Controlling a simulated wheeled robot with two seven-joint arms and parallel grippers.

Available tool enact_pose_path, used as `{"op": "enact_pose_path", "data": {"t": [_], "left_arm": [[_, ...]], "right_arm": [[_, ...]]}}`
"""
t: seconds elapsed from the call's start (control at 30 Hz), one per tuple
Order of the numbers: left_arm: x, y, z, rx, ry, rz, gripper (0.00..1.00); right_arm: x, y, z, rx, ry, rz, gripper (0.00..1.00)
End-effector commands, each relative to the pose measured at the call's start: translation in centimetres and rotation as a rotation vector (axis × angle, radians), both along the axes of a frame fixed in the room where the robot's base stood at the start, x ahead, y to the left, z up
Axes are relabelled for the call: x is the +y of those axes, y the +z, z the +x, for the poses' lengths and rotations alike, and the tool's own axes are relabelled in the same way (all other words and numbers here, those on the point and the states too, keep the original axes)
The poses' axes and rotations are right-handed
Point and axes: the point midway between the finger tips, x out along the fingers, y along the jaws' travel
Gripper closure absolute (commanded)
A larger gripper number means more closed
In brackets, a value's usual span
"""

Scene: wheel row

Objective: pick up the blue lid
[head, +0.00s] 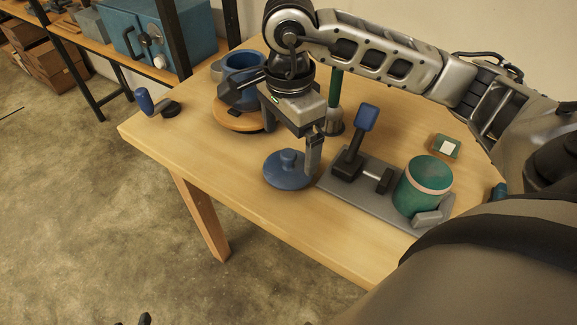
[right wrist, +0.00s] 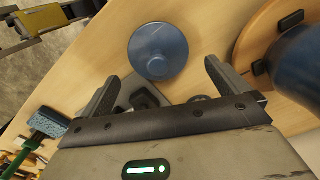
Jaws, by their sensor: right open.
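The blue lid (head: 289,170) is a round disc with a knob on top, lying on the wooden table near its front edge. It also shows in the right wrist view (right wrist: 158,50), beyond and between my fingertips. My right gripper (head: 309,160) is above the table beside the lid's knob, on its right in the head view. Its jaws (right wrist: 158,75) are apart with nothing between them. A grey part with a yellow patch (right wrist: 42,22) at the upper left of the wrist view looks like my left gripper; its jaws are unclear.
A grey plate with a blue-handled lever (head: 367,117) and a green canister (head: 423,188) lies right of the lid. A blue pot (head: 242,68) stands on a round wooden board (head: 232,118) behind. A blue-handled tool (head: 145,101) lies at the left corner. Table left of the lid is clear.

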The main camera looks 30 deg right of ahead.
Motion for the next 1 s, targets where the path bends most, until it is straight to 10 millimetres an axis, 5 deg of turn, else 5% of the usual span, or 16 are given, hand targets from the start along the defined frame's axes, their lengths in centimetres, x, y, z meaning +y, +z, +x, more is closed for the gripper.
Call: {"op": "enact_pose_path", "data": {"t": [0.4,0.67,0.83,1.0], "left_arm": [[0.1,0.3,0.0,0.0,0.0,0.005,0.64],[0.1,0.2,0.0,0.002,0.001,0.006,0.64],[0.1,0.2,0.0,0.002,0.001,0.006,0.64],[0.1,0.2,0.0,0.002,0.001,0.006,0.64]], "right_arm": [[0.3,-5.0,-0.3,0.002,-0.001,0.0,0.0],[0.3,-5.3,-0.2,-0.001,0.0,0.0,0.0],[0.3,-5.3,-0.2,-0.001,0.0,0.0,0.42],[0.3,-5.2,-0.2,-0.002,0.0,0.0,0.44]]}}
